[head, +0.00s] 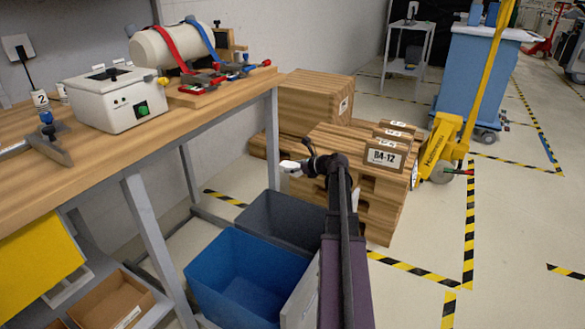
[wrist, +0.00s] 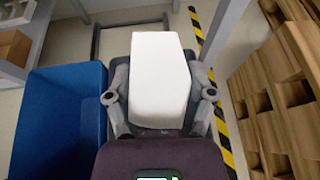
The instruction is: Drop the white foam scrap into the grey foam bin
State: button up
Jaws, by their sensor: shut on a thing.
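The white foam scrap (wrist: 160,80) is a pale block that fills the middle of the wrist view, between the two fingers of my gripper (wrist: 160,92). My gripper is shut on it. In the head view the gripper (head: 303,167) is held out in the air, and a small part of the white scrap (head: 291,168) shows at its left. The dark grey bin (head: 270,222) stands on the floor below the gripper, behind the blue bin. Its inside is partly hidden by my arm. In the wrist view the scrap and fingers cover most of what lies below.
A blue bin (head: 215,262) stands in front of the grey one, and it also shows in the wrist view (wrist: 60,110). A light grey panel (head: 300,296) shows beside it. A workbench (head: 215,110) is on the left. Wooden pallets with boxes (head: 375,190) stand on the right.

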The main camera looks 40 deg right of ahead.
aim_at(293, 175)
jog(key=shift+f+b, duration=1.7)
jog(key=shift+f, duration=0.35)
jog(key=o, duration=0.7)
jog(key=shift+r, duration=0.15)
notch_tip(293, 175, up, 6)
jog(key=p, duration=0.6)
jog(key=shift+h, duration=0.3)
jog(key=a+r+p, duration=0.2)
jog(key=r+p, duration=0.5)
jog(key=s+a+r+p, duration=0.1)
jog(key=a+r+p, duration=0.1)
jog(key=r+p, duration=0.6)
jog(key=a+r+p, duration=0.3)
jog(key=r+p, duration=0.5)
jog(key=shift+s+a, duration=0.1)
jog(key=shift+s, duration=0.15)
